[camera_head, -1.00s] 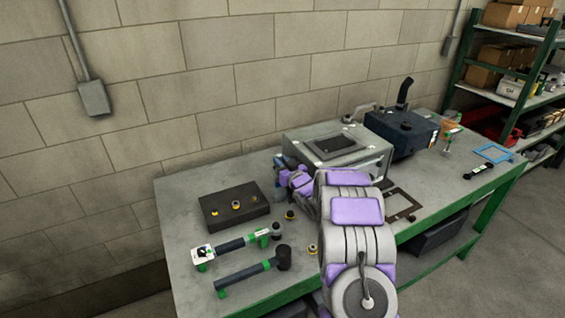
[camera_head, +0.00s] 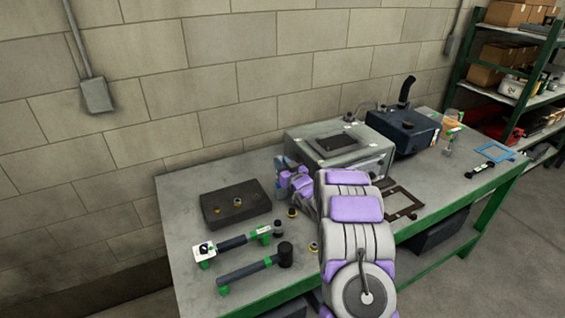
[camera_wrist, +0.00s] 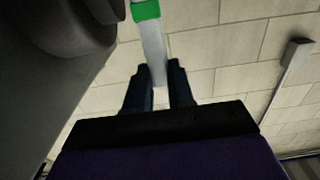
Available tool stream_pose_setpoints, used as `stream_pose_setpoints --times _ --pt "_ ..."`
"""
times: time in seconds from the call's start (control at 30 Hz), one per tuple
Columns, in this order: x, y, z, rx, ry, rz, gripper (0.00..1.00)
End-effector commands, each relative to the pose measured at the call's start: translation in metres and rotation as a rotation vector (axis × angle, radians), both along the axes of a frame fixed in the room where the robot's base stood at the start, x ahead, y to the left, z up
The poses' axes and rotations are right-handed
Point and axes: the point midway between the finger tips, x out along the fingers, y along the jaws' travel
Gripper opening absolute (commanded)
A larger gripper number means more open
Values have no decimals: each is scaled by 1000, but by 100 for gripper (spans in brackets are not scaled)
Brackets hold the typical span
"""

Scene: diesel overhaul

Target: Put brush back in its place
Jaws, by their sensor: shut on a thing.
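In the wrist view, my gripper (camera_wrist: 159,68) is shut on a pale grey bar with a green band, which I take to be the brush (camera_wrist: 153,40). It sticks out past the fingertips and runs out of the top of the picture. No bristles show. In the head view, my gripper (camera_head: 283,163) is small and partly hidden by my arm, beside the left end of the grey metal box. I cannot make out the brush there. I cannot tell which spot is its place.
A blue frame (camera_head: 493,152) lies at the right.

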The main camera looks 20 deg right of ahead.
Motion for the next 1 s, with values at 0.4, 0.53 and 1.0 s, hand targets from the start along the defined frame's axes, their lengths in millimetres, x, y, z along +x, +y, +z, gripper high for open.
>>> stream_pose_setpoints --times 0.4,0.53,1.0 --pt "0 -1 -17 1 1 -1 0" --pt "0 -1 -22 1 2 -1 0" --pt "0 -1 -38 1 2 -1 0"
